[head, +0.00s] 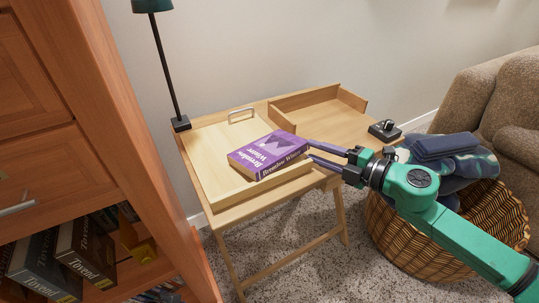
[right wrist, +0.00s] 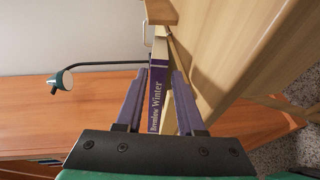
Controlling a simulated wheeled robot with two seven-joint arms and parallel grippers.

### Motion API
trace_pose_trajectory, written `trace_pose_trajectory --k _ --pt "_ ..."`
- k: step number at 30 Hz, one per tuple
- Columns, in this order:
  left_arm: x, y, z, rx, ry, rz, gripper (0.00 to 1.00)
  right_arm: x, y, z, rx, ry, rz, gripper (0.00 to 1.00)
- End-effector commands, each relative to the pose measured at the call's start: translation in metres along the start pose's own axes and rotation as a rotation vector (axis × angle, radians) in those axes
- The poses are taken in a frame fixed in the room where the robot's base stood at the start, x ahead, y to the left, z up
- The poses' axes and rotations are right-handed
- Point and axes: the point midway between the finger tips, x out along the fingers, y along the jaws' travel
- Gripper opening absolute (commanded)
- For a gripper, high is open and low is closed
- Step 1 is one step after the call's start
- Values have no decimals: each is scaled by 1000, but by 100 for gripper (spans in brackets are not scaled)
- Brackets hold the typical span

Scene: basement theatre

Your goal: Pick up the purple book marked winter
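The purple book (head: 266,150) with white lettering that includes "Winter" lies flat on a pale wooden tray (head: 215,165) on a small wooden desk. In the right wrist view, its purple spine (right wrist: 157,98) reads "Winter" and shows between my two fingers. My right gripper (head: 309,149) is at the book's right end, coming in from the right. In the wrist view the right gripper (right wrist: 160,80) is open, one finger on each side of the book, with narrow gaps visible. My left gripper is not in view.
A black lamp (head: 166,70) stands at the desk's back left. A small black object (head: 384,131) sits at its right. An orange wooden bookcase (head: 125,120) rises at left. A wicker basket (head: 405,245) with folded cloths and a brown sofa (head: 500,110) are at right.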

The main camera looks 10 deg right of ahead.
Motion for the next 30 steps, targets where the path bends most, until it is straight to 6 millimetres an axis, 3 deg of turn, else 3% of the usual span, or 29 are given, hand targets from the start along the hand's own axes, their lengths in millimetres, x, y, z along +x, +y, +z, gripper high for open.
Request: trace_pose_trajectory --k 8,16,24,26,27,30 --pt "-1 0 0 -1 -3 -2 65 17 3 0 -5 0 2 38" --pt "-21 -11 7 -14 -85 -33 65 52 4 0 -2 -1 2 38" --pt "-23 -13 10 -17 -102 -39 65 58 0 -1 0 1 -4 38" --pt "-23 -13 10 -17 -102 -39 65 58 0 -1 0 1 -4 16" --pt "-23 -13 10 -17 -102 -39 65 58 0 -1 0 1 -4 1" --pt "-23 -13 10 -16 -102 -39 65 58 -1 -1 0 1 -5 0"
